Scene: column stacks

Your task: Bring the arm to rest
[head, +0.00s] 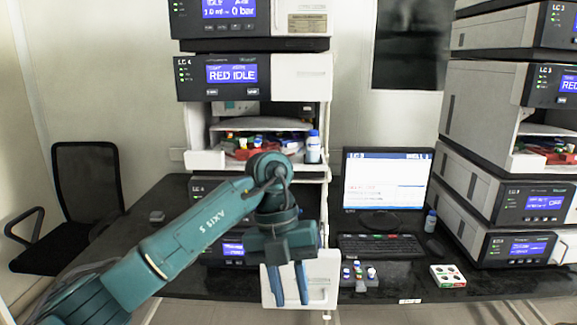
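My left arm (190,230), teal with "AXIS 5" on it, reaches in from the lower left and bends down at the wrist. My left gripper (291,303) hangs with its two blue fingers pointing down and apart, with nothing seen between them. It shows in front of a white panel with a handle (322,290) at the foot of the middle stack; the distance between them is hard to tell. My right gripper is not in view.
A middle instrument stack (305,78) and a right stack (485,105) flank a monitor (386,185) and keyboard (380,246) on a black bench (410,287). A black chair (86,185) is left.

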